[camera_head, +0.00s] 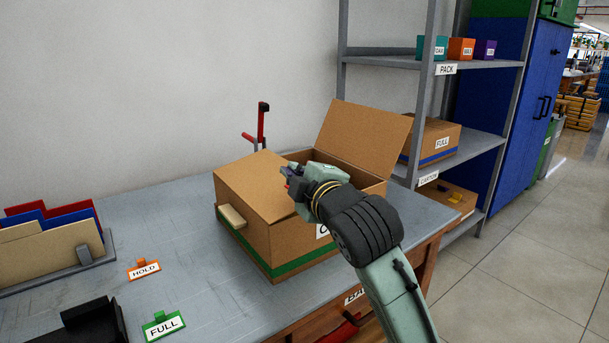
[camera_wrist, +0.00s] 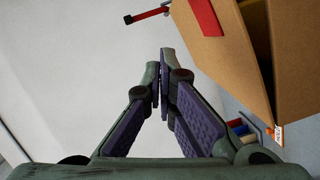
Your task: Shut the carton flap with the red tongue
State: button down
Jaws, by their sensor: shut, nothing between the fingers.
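The brown carton (camera_head: 245,243) with a green stripe stands on the grey table. Its left flap (camera_head: 250,180) lies over the left part of the opening; I cannot tell whether it is fully down. Its right flap (camera_head: 365,135) stands up, leaning outward. The red tongue (camera_wrist: 204,15) shows on a brown flap (camera_wrist: 235,60) at the upper right of the wrist view. My gripper (camera_head: 288,175) is above the carton near the left flap's inner edge, and hides part of the opening. In the wrist view its fingertips (camera_wrist: 159,75) are together and empty, apart from the tongue.
A red and black upright tool (camera_head: 262,122) stands behind the carton. File dividers (camera_head: 50,235), a HOLD sign (camera_head: 144,270) and a FULL sign (camera_head: 164,324) are on the table's left. A shelf (camera_head: 480,145) with another carton (camera_head: 440,135) stands to the right.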

jog(key=shift+x, duration=1.05)
jog(key=shift+w+d+f+p, duration=0.2)
jog(key=shift+w+d, duration=0.2)
jog(key=shift+d, duration=0.05)
jog(key=shift+w+d+f+p, duration=0.15)
jog(key=shift+w+d+f, duration=0.05)
jog(key=shift+w+d, duration=0.25)
jog(key=shift+w+d+f, duration=0.3)
jog(key=shift+w+d, duration=0.05)
jog(key=shift+d, duration=0.25)
jog(key=shift+w+d+f+m+g, duration=0.15)
jog(key=shift+d+f+m, duration=0.05)
jog(key=shift+f+m, duration=0.35)
jog(key=shift+w+d+f+m+g, duration=0.15)
jog(key=shift+w+d+f+m, duration=0.1)
jog(key=shift+f+m, duration=0.3)
jog(key=shift+s, duration=0.1)
